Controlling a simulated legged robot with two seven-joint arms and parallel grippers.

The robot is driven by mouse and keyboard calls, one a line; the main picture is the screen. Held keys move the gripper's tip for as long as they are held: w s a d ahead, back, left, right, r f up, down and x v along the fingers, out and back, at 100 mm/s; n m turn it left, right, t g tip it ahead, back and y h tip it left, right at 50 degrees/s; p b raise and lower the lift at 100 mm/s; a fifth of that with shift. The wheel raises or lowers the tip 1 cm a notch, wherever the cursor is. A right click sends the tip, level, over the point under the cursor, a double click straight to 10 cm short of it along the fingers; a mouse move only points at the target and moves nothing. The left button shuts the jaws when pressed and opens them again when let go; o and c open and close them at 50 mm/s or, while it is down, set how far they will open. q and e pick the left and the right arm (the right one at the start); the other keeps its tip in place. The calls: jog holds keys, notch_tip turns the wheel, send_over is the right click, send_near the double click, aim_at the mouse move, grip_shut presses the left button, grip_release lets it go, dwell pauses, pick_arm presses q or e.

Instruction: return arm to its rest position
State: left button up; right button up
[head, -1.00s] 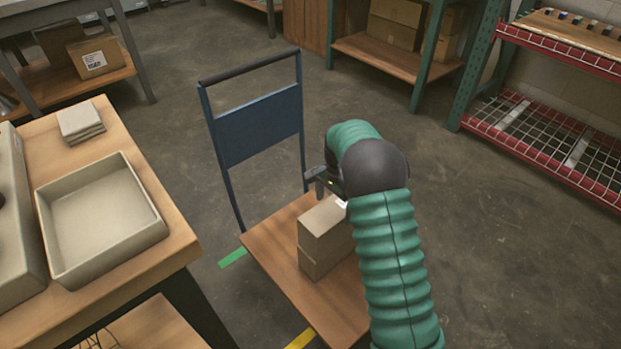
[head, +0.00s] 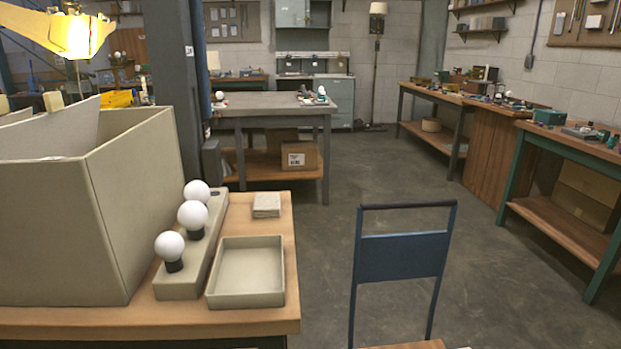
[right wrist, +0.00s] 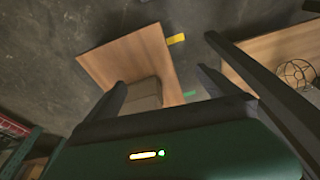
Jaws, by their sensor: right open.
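My right gripper (right wrist: 162,76) shows in the right wrist view with its two fingers spread apart and nothing between them. In the head view the blue cart handle (head: 402,257) stands at the lower right of centre, and neither arm shows there. My left gripper is in no view.
A wooden workbench (head: 150,322) at left holds a large beige bin (head: 45,225), a strip with round bulbs (head: 192,215), a shallow empty tray (head: 246,297) and a small stack of squares (head: 266,205). Open floor (head: 400,170) lies behind the cart. Benches stand further back and right.

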jog(key=w+r+p+v, duration=0.1)
jog(key=w+p+v, duration=0.2)
jog(key=p+v, duration=1.5)
jog(key=w+p+v, duration=0.4)
jog(key=p+v, duration=1.5)
jog(key=p, duration=0.1)
jog(key=shift+w+r, duration=0.15)
jog(key=shift+r, duration=0.45)
